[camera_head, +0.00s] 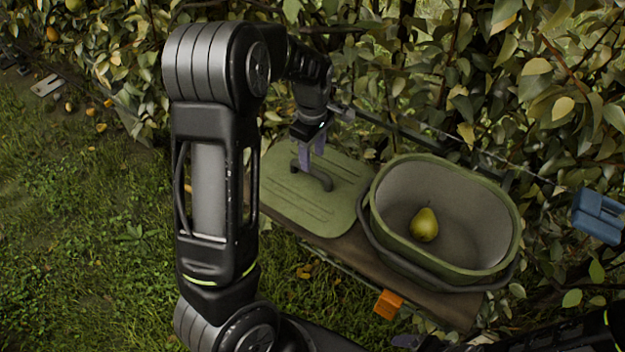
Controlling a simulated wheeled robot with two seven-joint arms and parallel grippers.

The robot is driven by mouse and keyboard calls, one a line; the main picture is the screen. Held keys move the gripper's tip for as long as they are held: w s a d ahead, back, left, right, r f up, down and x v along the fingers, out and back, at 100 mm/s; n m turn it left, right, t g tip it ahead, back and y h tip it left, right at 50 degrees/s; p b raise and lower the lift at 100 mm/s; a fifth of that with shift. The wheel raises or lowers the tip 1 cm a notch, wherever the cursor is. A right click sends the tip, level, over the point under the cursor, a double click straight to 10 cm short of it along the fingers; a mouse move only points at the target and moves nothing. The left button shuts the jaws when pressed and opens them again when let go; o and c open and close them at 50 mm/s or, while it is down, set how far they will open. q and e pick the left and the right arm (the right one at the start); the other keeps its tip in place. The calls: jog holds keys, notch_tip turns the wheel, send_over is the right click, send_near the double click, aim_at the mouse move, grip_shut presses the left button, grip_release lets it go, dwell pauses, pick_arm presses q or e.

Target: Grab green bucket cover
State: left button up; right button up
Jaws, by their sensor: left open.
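The green bucket cover (320,212) lies flat on a wooden shelf, left of the green bucket (505,210). A dark handle (318,178) stands up from its middle. My left gripper (309,160) is open and points down right over this handle. Its fingers overlap the handle's upper part in the picture; I cannot tell whether they touch it. The bucket is open, with one yellow-green pear (424,225) inside and a dark carrying handle around its side.
The wooden shelf (430,300) carries the cover and bucket. An orange block (388,304) is at its front edge. A blue object (598,215) is at the right. Leafy branches crowd the back and right. Grass (75,250) lies at the left, with fallen fruit.

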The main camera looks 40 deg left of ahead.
aim_at(312, 168)
pick_arm(q)
jog(key=shift+f, duration=0.4)
jog(key=shift+f, duration=0.1)
notch_tip(312, 168, down, 5)
jog(key=shift+s+f+p, duration=0.1)
jog(key=shift+s+p, duration=0.05)
jog(key=shift+p, duration=0.45)
jog(key=shift+c, duration=0.6)
grip_shut()
